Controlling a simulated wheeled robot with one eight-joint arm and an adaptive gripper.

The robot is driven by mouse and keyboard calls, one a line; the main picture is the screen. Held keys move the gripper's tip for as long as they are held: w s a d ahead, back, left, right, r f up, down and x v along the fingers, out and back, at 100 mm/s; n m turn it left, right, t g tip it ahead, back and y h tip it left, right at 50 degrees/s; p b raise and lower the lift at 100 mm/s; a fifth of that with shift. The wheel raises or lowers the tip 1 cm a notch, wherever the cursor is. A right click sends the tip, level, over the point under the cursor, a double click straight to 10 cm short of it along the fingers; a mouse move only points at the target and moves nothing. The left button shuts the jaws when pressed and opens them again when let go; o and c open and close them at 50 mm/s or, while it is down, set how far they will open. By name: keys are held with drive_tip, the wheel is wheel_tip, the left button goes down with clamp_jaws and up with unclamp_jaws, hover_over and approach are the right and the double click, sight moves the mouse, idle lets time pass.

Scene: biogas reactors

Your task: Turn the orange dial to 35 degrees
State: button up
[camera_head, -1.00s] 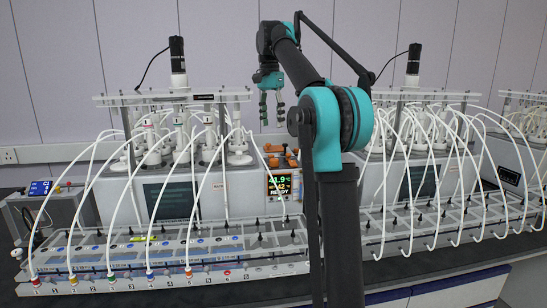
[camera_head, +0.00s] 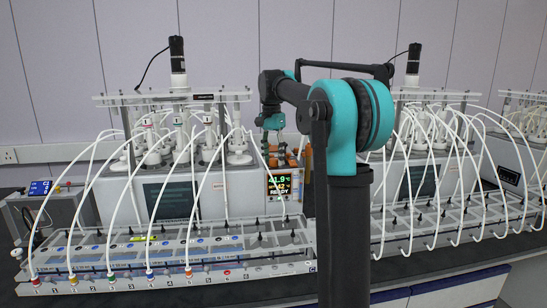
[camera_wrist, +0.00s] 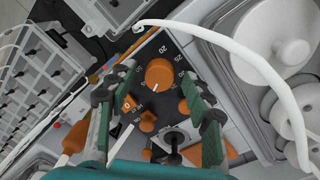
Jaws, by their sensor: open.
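The orange dial (camera_wrist: 159,74) is a large round knob on a black panel with white numbers around it, such as 15, 20 and 25, in the wrist view. A thin white mark shows at its lower edge. My gripper (camera_wrist: 156,82) is open, with one green and dark finger on each side of the dial in the picture. I cannot tell whether the fingers touch it. In the head view my gripper (camera_head: 278,158) hangs over the orange-topped unit, and the dial is hidden there.
Smaller orange knobs (camera_wrist: 147,121) and a black joystick-like part (camera_wrist: 174,138) sit near the dial. A white tube (camera_wrist: 235,45) arches close by, beside white vessels (camera_wrist: 272,40). Reactor racks with many white tubes flank the unit.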

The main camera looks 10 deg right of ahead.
drive_tip(key=c, duration=1.2)
drive_tip(key=shift+o, duration=0.2)
drive_tip(key=shift+n, duration=0.3)
drive_tip(key=n, duration=1.1)
drive_tip(key=shift+n+t, duration=0.3)
drive_tip(key=shift+n, duration=0.1)
drive_tip(key=o, duration=1.2)
drive_tip(key=shift+c, duration=0.2)
